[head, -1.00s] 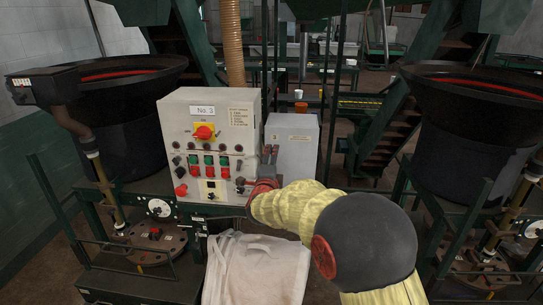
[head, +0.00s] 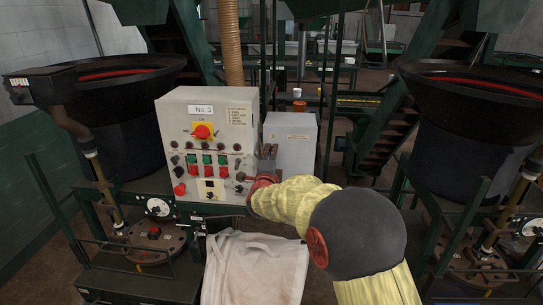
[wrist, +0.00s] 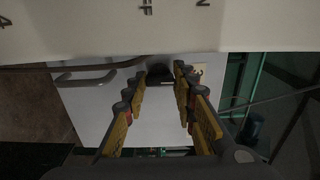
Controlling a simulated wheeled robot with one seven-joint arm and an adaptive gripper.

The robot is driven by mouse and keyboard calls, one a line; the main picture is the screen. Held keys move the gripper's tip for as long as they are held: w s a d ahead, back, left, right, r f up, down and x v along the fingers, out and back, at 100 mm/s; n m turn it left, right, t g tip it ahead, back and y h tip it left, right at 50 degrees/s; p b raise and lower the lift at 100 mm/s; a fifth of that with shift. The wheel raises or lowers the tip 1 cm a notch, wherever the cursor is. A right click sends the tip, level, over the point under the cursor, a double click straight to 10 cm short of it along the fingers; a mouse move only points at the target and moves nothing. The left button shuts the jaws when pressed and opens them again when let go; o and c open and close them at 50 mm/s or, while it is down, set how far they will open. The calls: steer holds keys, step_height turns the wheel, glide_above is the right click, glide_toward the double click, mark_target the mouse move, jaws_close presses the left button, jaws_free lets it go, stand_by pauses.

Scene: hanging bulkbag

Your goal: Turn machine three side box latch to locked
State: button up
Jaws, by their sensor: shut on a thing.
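The machine three control box (head: 208,145), labelled No. 3, stands at centre left in the head view. The light grey side box (head: 290,143) is just to its right. In the wrist view a pale panel (wrist: 90,100) fills the middle. A small dark latch (wrist: 160,73) lies between the fingertips of my gripper (wrist: 158,75), which is shut on it. The latch's exact angle is too dark to tell.
A cream surface (wrist: 230,25) with printed marks crosses the top of the wrist view, close to the fingers. A white bulk bag (head: 255,268) hangs below the control box. Large black hoppers (head: 468,115) stand on both sides, with green frames around them.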

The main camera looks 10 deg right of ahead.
steer(key=c, duration=0.4)
steer(key=shift+f+n, duration=0.1)
steer(key=shift+n, duration=0.3)
steer(key=n+p, duration=0.2)
steer(key=n, duration=1.5)
stand_by(0.6)
steer(key=o, duration=1.1)
steer(key=shift+c, duration=0.2)
steer(key=shift+o, duration=0.2)
